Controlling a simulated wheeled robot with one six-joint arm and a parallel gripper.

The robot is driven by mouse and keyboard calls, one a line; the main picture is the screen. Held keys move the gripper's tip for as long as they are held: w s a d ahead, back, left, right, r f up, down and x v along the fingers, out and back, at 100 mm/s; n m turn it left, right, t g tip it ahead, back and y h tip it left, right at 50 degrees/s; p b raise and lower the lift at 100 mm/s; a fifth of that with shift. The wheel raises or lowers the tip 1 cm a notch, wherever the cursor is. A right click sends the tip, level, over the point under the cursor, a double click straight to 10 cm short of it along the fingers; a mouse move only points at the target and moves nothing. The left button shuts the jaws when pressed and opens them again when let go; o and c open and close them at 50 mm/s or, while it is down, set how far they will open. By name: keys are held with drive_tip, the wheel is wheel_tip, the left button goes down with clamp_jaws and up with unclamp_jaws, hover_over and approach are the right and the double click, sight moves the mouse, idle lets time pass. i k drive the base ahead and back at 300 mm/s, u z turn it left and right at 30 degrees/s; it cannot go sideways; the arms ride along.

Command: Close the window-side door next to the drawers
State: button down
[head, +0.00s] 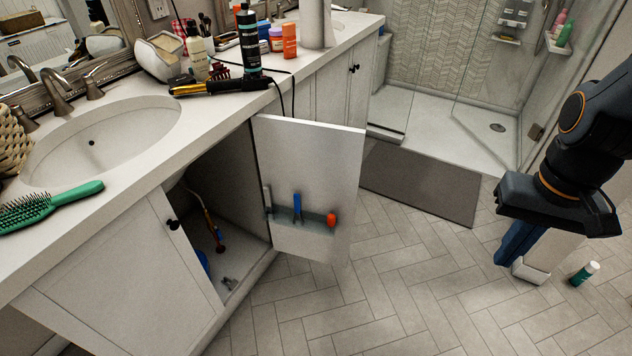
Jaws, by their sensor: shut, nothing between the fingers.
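A white cabinet door (315,165) stands open in the middle of the head view. It hangs from its left edge and swings out over the floor. Its inner face holds a small rack (305,218) with a blue item (297,207) and an orange one (331,220). The cabinet interior (222,185) beside it is exposed. Another white door (130,270) with a black knob is shut at the left. My gripper (510,250) is at the right, shut and empty, pointing down and well apart from the open door. No window shows, and drawers cannot be made out.
The counter (215,105) carries a green brush (50,205), bottles and a black-and-gold styling tool (222,86) with a hanging cord. A grey mat (420,185) lies by the shower. A small green-and-white bottle (584,273) lies at right. Tiled floor before the door is clear.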

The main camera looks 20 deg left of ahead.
sight(321, 163)
drive_tip(key=i, duration=3.55)
drive_tip(key=u, duration=4.7)
drive_tip(key=k, duration=0.3)
drive_tip(key=z, duration=0.25)
